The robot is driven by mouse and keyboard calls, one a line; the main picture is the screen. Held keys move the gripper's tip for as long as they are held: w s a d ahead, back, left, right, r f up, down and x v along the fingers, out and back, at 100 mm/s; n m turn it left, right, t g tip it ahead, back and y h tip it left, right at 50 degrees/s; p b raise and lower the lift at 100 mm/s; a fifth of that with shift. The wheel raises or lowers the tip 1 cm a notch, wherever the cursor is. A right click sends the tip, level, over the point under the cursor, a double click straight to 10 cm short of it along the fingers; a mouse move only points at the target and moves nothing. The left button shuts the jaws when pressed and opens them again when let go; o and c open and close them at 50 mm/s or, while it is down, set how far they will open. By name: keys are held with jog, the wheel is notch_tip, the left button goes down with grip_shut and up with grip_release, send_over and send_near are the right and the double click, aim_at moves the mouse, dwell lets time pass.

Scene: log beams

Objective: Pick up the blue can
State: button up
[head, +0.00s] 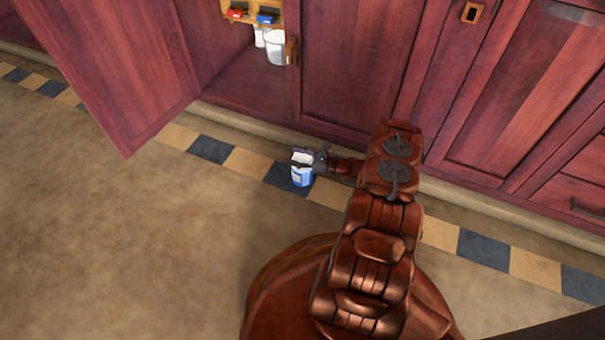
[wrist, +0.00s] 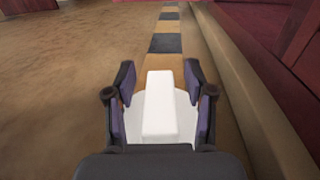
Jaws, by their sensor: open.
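The blue can (head: 302,176) is at the foot of the red cabinets, over the tiled strip of the floor. It has a blue side and a white upper part. My gripper (head: 310,157) is at its upper right, close to the white top. In the wrist view, the open fingers of my gripper (wrist: 159,82) stand on either side of a white block-shaped part, which I take to be the can's top (wrist: 159,105). I cannot tell whether the fingers touch it. The can's blue side is hidden in the wrist view.
A cabinet door (head: 125,70) stands open at the left. Inside the cabinet are a white container (head: 275,46) and a wooden rack (head: 240,18) with red and blue items. The cabinet base (wrist: 235,80) runs along the right in the wrist view. The brown floor (head: 120,240) is clear.

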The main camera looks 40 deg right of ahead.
jog(key=shift+c, duration=0.4)
grip_shut()
